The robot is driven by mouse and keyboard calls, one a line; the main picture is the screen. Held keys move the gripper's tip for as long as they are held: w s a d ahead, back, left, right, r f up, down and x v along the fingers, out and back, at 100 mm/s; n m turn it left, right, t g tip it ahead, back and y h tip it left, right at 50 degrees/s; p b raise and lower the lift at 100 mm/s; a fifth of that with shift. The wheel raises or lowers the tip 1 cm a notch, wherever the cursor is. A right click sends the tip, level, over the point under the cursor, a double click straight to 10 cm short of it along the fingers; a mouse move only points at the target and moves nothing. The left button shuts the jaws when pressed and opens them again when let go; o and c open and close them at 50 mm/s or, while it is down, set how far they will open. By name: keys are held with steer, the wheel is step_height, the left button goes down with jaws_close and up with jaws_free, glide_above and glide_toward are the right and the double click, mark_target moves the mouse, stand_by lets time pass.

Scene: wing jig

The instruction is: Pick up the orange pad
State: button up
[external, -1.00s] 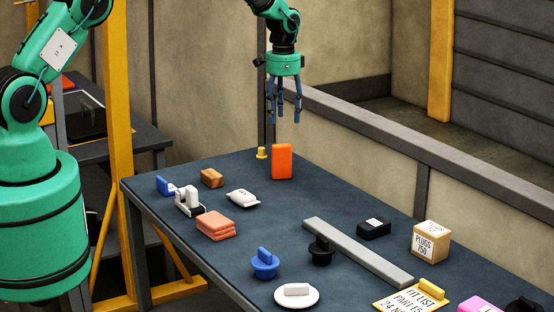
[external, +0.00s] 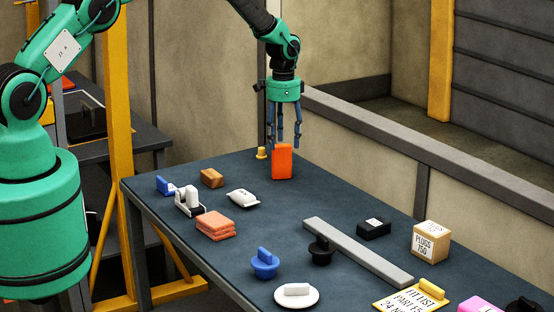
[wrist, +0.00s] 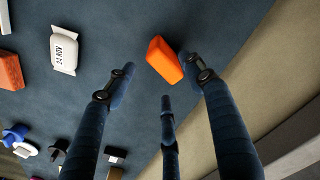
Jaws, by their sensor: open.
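The orange pad (external: 282,161) stands upright near the far edge of the table, in the external view. In the wrist view the orange pad (wrist: 164,60) lies close beside the right-hand finger, toward the gap between the fingers. My gripper (external: 285,140) has three dark blue fingers pointing down, with their tips about level with the pad's top in the picture. The pad partly covers the finger ends there, so the exact depth is hard to tell. In the wrist view my gripper (wrist: 157,72) is open and empty, its fingers spread apart.
A small yellow knob (external: 262,153) stands just left of the pad. A brown block (external: 212,178), white pouch (external: 243,198) and salmon stack (external: 215,225) sit nearer. A long grey bar (external: 357,250) crosses the table (external: 300,208). A wall rail runs behind the table.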

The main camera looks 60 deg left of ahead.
mark_target(282, 145)
steer(key=shift+a+f+p, duration=0.2)
steer(key=shift+f+p, duration=0.15)
steer(key=shift+f, duration=2.2)
steer(key=c, duration=1.3)
steer(key=shift+r, duration=0.1)
